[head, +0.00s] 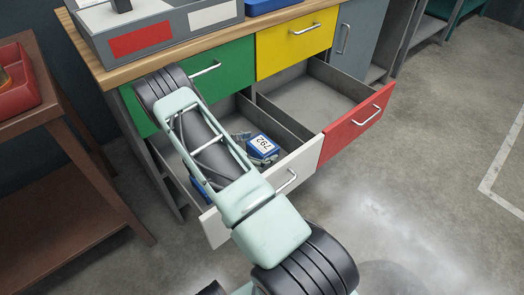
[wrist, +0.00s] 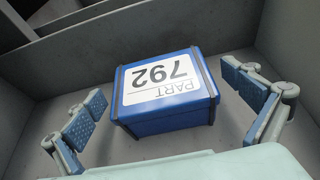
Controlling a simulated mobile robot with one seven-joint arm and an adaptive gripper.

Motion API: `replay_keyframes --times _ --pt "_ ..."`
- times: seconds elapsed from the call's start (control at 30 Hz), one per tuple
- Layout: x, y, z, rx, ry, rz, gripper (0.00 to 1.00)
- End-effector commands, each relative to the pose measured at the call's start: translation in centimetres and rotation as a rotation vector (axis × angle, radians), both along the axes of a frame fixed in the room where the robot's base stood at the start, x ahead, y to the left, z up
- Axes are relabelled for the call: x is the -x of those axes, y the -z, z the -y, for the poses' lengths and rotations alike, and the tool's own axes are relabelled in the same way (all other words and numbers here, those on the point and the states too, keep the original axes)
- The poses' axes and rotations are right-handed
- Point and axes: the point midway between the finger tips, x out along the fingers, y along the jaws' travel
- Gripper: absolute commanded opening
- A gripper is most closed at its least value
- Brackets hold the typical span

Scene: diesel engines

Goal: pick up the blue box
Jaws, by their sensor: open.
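My gripper (wrist: 165,88) is open, with one finger on the left and one on the right of the box. Gaps show between both fingers and the box, so they appear apart from it. In the head view, my arm hides part of the drawer, and only bits of the gripper show beside the box.
The open red-fronted drawer (head: 352,124) beside it looks empty. Closed green (head: 228,72) and yellow (head: 300,45) drawers lie above. Another blue item (head: 201,187) is partly hidden by my arm. Drawer walls surround the box. A brown table (head: 62,180) stands at left.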

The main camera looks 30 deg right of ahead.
Motion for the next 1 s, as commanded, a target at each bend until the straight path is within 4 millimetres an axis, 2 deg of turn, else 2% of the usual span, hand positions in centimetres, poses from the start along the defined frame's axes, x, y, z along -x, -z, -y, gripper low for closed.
replay_keyframes --times 0.07,0.6,0.87,1.0 --pt "0.0 0.0 0.0 0.0 0.0 0.0 0.99" --pt "0.0 0.0 -0.1 0.0 0.0 0.0 0.39" --pt "0.0 -0.4 0.0 0.002 0.0 0.001 0.38" --pt "-0.1 -2.3 0.0 0.002 -0.001 0.004 0.38"
